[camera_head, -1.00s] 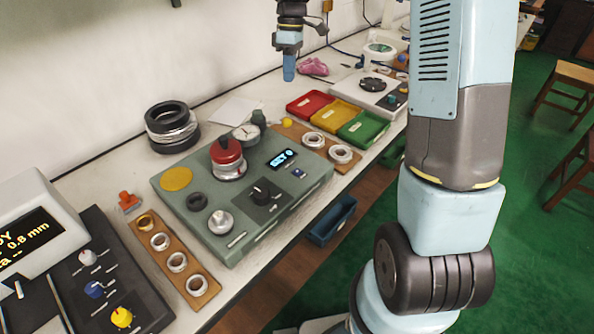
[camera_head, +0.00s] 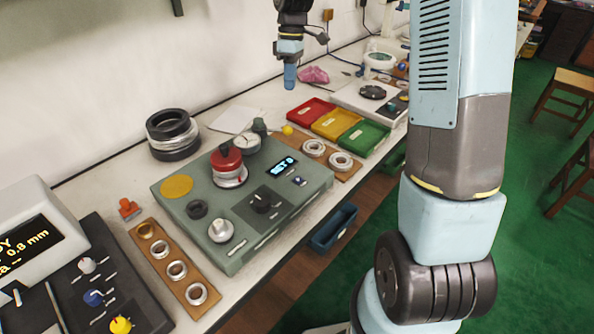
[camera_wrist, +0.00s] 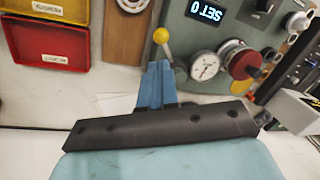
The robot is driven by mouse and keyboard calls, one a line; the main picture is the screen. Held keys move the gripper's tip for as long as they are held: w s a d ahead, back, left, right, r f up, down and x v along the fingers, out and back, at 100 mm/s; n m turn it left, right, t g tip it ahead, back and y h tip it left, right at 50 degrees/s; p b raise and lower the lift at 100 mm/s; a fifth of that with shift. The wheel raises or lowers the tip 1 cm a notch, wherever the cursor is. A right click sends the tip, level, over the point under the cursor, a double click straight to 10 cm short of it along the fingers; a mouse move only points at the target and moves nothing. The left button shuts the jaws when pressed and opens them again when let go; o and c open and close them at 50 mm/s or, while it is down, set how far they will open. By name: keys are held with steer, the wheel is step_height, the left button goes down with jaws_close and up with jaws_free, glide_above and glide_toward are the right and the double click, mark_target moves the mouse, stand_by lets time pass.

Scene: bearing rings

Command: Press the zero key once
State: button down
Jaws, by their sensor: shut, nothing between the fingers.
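The grey-green control panel (camera_head: 215,240) lies on the bench with a lit display (camera_head: 282,166). My gripper (camera_head: 290,82), with blue fingers, is shut and empty. It hangs above the bench, behind and apart from the panel. In the wrist view its fingertips (camera_wrist: 157,68) point towards the yellow ball and dial gauge side.
A red-capped post (camera_head: 227,160), a dial gauge (camera_head: 246,144) and a yellow ball (camera_head: 287,130) stand near the panel's back. Red, yellow and green trays (camera_head: 337,123) lie to the right. Ring boards flank the panel. A black ring stack (camera_head: 172,135) stands behind left.

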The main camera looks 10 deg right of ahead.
steer(key=s+d+r+m+t, duration=0.2)
steer(key=s+d+r+m, duration=0.2)
steer(key=s+r, duration=0.4)
steer(key=s+d+r+m+t, duration=0.1)
steer(key=s+d+m+t, duration=0.1)
steer(key=s, duration=0.6)
steer(key=s+d+r+m+t, duration=0.1)
steer(key=s+d+r+m, duration=0.1)
steer(key=s, duration=0.6)
steer(key=s+d+r+m+t+h, duration=0.1)
steer(key=s+d+m, duration=0.3)
steer(key=s, duration=0.4)
steer(key=shift+s+r+m+t, duration=0.35)
steer(key=shift+m+t, duration=0.25)
steer(key=shift+t, duration=0.2)
